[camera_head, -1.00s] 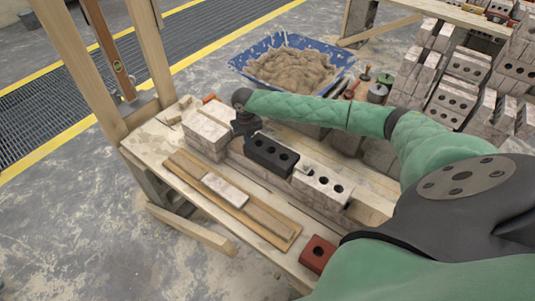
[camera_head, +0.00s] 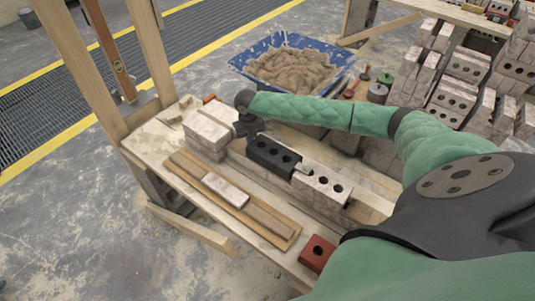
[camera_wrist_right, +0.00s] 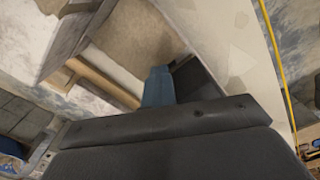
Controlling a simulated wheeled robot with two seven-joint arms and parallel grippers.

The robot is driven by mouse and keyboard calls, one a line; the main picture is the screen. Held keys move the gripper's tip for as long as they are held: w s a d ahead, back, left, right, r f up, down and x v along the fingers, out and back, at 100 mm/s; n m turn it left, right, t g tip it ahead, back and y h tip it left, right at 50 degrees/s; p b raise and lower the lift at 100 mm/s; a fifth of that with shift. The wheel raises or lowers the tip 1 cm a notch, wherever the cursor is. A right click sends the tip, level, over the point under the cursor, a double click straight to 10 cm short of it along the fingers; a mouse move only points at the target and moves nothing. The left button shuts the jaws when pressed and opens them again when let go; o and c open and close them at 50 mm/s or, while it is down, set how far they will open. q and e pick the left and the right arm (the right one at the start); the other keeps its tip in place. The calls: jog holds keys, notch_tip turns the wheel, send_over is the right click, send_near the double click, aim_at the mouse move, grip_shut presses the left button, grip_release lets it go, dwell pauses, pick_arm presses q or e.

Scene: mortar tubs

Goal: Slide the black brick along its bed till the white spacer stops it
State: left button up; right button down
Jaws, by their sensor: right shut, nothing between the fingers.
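My left gripper is out of view.
A wooden board with a pale slab (camera_head: 225,190) lies in front of the row. A red brick (camera_head: 317,252) sits near the front edge. A blue mortar tub (camera_head: 340,68) stands behind my right arm. Wooden posts (camera_head: 105,50) rise at the left.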

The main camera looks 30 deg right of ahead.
dwell(0.4)
